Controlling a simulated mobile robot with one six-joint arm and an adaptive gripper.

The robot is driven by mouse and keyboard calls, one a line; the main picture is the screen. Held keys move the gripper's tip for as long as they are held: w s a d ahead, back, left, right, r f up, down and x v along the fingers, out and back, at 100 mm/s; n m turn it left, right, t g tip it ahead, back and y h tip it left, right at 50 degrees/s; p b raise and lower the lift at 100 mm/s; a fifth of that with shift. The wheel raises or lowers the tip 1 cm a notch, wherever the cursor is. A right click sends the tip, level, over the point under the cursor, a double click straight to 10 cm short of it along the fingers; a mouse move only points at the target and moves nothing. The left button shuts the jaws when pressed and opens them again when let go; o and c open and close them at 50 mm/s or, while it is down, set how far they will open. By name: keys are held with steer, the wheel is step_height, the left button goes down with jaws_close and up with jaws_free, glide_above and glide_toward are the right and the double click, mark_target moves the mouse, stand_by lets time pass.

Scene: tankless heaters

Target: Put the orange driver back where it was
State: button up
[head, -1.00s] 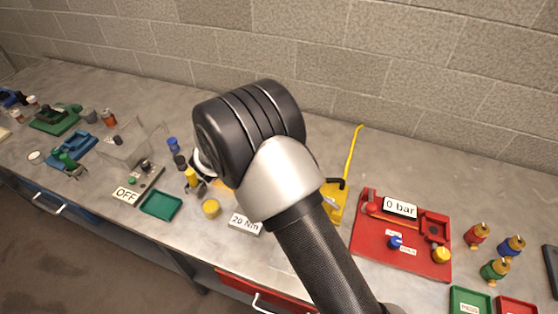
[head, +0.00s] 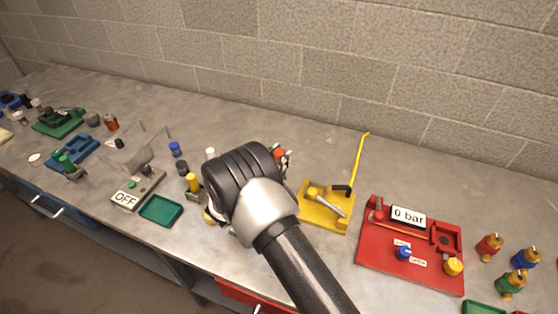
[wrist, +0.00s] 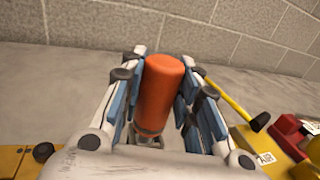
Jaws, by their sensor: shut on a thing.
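The orange driver (wrist: 158,92) stands roughly upright between the blue-padded fingers of my gripper (wrist: 155,75) in the wrist view. The fingers are shut on its orange handle. Its lower end is mostly hidden behind the gripper body, so I cannot tell whether it touches anything. In the head view a bit of the driver (head: 280,154) shows just behind my arm, left of the yellow fixture. Most of my gripper is hidden there by my arm. A yellow-orange block (wrist: 14,160) with a dark round part lies at the lower left of the wrist view.
The yellow fixture (head: 331,222) with a long upright rod stands right of my arm. A red panel (head: 377,255) reading "0 bar" is farther right. A green tray (head: 161,211) and an "OFF" unit (head: 126,199) lie left. The bench near the wall is clear.

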steer(key=shift+f, duration=0.3)
steer(key=shift+f, duration=0.2)
steer(key=o, duration=1)
steer(key=shift+o, duration=0.2)
steer(key=shift+r, duration=0.1)
